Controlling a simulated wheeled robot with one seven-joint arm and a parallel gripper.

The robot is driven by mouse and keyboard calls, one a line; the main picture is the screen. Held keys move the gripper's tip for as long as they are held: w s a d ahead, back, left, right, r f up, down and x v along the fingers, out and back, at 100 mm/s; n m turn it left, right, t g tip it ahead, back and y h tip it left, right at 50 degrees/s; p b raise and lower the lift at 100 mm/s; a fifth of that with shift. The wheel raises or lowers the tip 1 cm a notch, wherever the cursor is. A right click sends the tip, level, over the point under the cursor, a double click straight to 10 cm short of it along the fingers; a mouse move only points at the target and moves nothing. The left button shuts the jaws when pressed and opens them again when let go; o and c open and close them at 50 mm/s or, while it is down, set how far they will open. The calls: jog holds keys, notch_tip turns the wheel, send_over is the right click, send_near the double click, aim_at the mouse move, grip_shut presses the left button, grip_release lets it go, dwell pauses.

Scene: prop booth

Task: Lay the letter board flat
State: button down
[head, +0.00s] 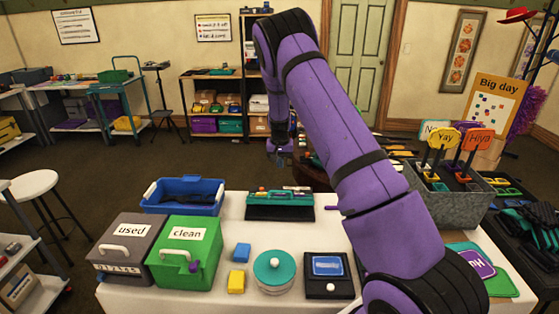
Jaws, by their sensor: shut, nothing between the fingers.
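An upright tan board headed "Big day" (497,88), with small coloured pieces on a white panel, stands at the right behind the grey metal tub. It looks like the letter board; its lower part is hidden by the signs in front. My purple arm rises from the lower right, bends at the top and comes down at the centre. My gripper (281,150) hangs there, small and dark, shut and empty beyond the white table, well left of the board.
The white table (225,300) bears a grey "used" box (125,262), a green "clean" box (186,264), a blue tray (184,207), a teal-lidded jar (274,285) and a black-and-blue pad (328,264). The metal tub (458,208) holds paddle signs. A stool (34,184) stands left.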

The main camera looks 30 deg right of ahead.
send_over(280, 197)
jog(key=w+d, duration=0.2)
jog(key=w, duration=0.1)
notch_tip(280, 197, down, 5)
jog(key=s+f, duration=0.1)
jog(key=s+a+f, duration=0.1)
jog(key=f, duration=0.1)
jog(key=shift+s+a+f, duration=0.15)
jog(key=shift+a, duration=0.05)
jog(key=shift+s+a+f, duration=0.1)
jog(key=shift+s+f, duration=0.05)
jog(key=shift+f, duration=0.05)
jog(key=shift+s+a, duration=0.1)
